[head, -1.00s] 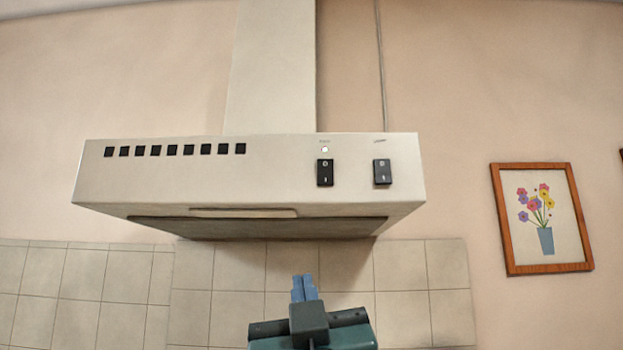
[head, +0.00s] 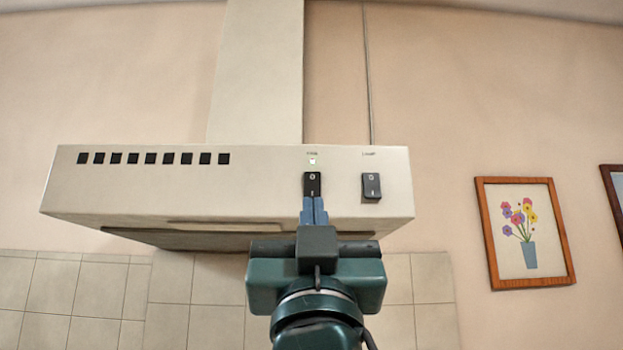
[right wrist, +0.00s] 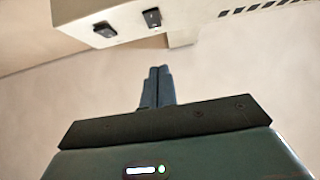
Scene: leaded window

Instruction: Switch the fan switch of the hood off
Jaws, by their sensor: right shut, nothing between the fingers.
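The pale range hood (head: 250,200) has two black rocker switches on its front. The fan switch (head: 312,182) is the left one, under a small lit indicator light (head: 312,161). In the right wrist view the fan switch (right wrist: 152,17) is the one nearer the vent slots. My right gripper (head: 314,206) is shut and empty, its blue fingers pointing up. In the head view its tips overlap the lower end of the fan switch. In the right wrist view the fingertips (right wrist: 158,72) appear below the switch in the picture. I cannot tell whether they touch it. My left gripper is not in view.
The lamp switch (head: 371,187) sits to the right of the fan switch. Square vent slots (head: 153,158) run along the hood's left front. A framed flower picture (head: 525,233) hangs on the wall at right. The space before the hood is otherwise clear.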

